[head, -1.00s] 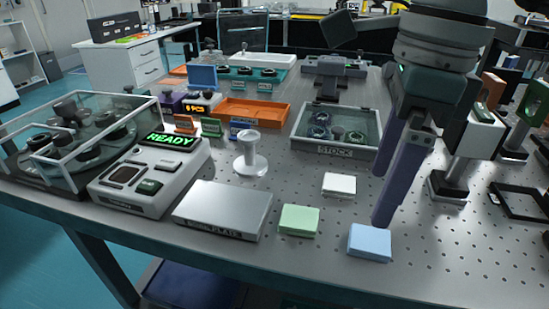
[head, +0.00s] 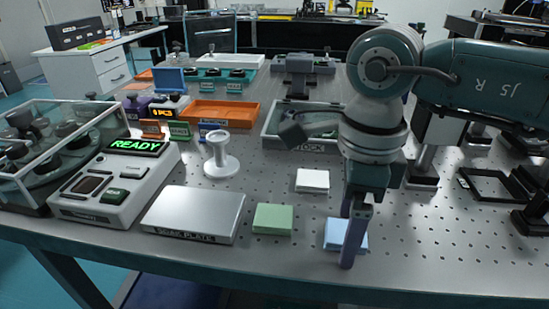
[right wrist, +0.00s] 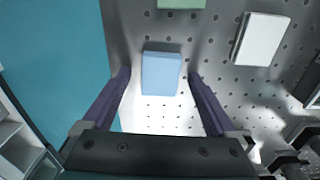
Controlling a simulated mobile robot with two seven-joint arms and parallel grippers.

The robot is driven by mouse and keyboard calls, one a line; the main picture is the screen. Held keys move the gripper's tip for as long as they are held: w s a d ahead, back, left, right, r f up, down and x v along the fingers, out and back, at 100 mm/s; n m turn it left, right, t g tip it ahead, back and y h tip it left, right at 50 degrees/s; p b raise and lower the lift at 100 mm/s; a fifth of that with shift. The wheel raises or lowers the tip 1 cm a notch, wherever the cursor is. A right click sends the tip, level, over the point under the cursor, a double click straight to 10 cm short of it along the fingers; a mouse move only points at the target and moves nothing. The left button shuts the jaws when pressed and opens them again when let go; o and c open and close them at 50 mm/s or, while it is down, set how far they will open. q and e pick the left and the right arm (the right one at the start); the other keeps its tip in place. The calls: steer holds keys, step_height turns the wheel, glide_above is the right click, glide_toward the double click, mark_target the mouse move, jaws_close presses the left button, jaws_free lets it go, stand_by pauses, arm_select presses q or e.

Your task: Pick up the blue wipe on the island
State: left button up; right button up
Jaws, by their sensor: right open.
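The blue wipe (head: 332,231) is a small light-blue block lying on the perforated metal top near the front edge. In the head view my right gripper (head: 350,264) points down in front of it, and its purple fingers hide part of it. In the right wrist view the blue wipe (right wrist: 161,74) appears between the two open, empty fingers of the gripper (right wrist: 159,78), with a gap on each side. I cannot tell how far the tips are above the table. My left gripper is not in view.
A green block (head: 272,219) lies left of the blue wipe, and a white block (head: 312,181) lies behind it. A flat plate (head: 194,213) and a READY console (head: 115,183) stand further left. The front edge is close.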

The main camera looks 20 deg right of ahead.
steer(key=c, duration=1.4)
